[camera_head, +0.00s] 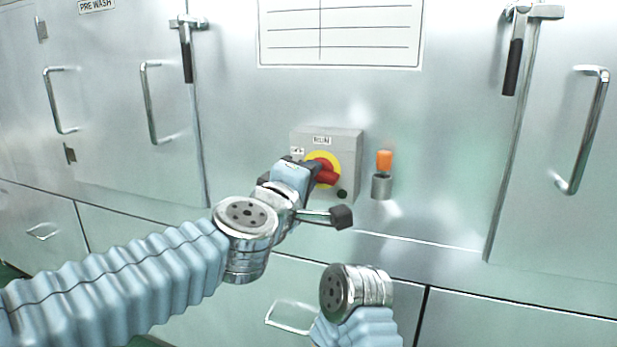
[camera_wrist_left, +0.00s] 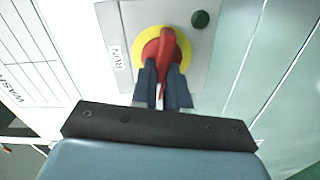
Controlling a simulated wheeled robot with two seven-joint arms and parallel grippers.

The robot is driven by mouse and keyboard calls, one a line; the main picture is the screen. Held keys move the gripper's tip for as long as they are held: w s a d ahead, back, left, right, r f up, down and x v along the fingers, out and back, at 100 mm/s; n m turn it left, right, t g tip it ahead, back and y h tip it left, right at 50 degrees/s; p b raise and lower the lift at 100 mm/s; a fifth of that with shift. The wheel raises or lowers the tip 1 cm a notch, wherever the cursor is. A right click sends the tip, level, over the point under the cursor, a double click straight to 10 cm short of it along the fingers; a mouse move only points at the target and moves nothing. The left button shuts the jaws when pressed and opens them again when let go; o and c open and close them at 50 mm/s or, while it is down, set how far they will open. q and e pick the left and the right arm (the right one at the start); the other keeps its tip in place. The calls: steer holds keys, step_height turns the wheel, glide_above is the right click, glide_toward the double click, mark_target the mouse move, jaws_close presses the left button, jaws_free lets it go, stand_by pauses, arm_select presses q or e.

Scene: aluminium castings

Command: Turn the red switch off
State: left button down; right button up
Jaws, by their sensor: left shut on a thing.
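The red switch (camera_head: 328,177) is a rotary handle on a yellow disc (camera_head: 316,161), on the front of a grey box (camera_head: 348,150) on the metal wall. My left gripper (camera_head: 314,170) is at the switch from the left and hides part of it. In the left wrist view the red handle (camera_wrist_left: 167,42) stands upright in the picture, and the two dark fingers of my left gripper (camera_wrist_left: 162,72) are shut on its near end. A label reading RUN (camera_wrist_left: 117,59) is beside the disc. My right gripper is out of view.
A dark green button (camera_head: 342,194) is at the box's lower right. An orange lamp (camera_head: 384,160) above a grey cylinder (camera_head: 381,187) is right of the box. Doors with bar handles (camera_head: 582,130) flank it. My right arm's wrist is low in the middle.

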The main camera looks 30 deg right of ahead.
arm_select(q)
steer(key=shift+n, duration=1.2)
steer(key=c, duration=1.1)
jaws_free()
steer(key=shift+f, duration=0.1)
steer(key=b+v, duration=0.2)
steer(key=v, duration=1.1)
steer(key=shift+s+a, duration=0.2)
steer(key=shift+a, duration=0.15)
steer(key=shift+w, duration=0.1)
